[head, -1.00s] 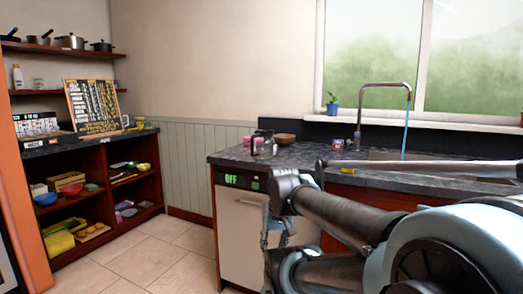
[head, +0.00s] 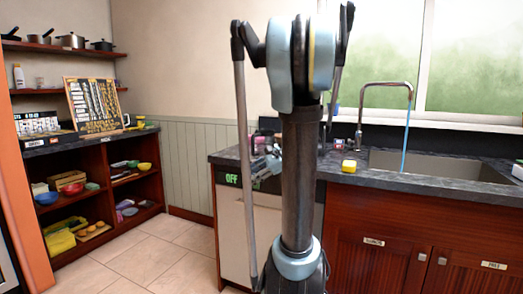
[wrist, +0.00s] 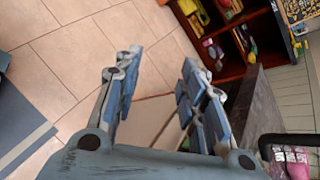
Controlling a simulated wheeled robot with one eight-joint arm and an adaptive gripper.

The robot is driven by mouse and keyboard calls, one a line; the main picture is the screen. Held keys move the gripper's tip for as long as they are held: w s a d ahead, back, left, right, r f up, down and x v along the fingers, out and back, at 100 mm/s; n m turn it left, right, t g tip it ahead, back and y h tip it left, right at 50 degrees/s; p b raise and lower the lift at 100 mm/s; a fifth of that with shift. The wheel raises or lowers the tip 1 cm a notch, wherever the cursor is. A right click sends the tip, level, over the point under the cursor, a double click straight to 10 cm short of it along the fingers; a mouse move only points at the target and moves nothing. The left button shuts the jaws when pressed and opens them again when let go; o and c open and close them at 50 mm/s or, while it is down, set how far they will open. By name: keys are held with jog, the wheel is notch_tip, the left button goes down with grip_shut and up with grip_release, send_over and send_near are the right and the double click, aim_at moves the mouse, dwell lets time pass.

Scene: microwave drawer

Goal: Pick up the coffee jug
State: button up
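A dark-framed item with a black handle (wrist: 285,140), which may be the coffee jug, shows at the lower right edge of the wrist view, with pink things behind it. In the head view it stands at the back left of the counter, mostly hidden behind my arm, so I cannot be sure what it is. My gripper (wrist: 160,68) is open and empty, its blue-grey fingers apart over the floor. In the head view my gripper (head: 264,165) hangs by the counter's front left edge, partly covered by my arm.
A shelf unit (head: 150,190) with bowls and a menu board stands at the left. The tiled floor (head: 150,255) between is clear.

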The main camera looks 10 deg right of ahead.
jog(key=w+d+r+m+t+y, duration=0.25)
jog(key=w+d+m, duration=0.2)
jog(key=w, duration=0.25)
jog(key=m+t+y, duration=0.2)
jog(key=m+y, duration=0.1)
jog(key=m, duration=0.1)
send_near(253, 153)
jog(key=shift+s+d+r+n, duration=0.15)
jog(key=shift+d+r, duration=0.2)
jog(key=shift+r, duration=0.25)
jog(key=shift+w+d+r+n, duration=0.1)
jog(key=shift+d+r, duration=0.3)
jog(key=shift+r, duration=0.2)
jog(key=x, duration=1.2)
jog(key=shift+d+r, duration=0.1)
grip_shut()
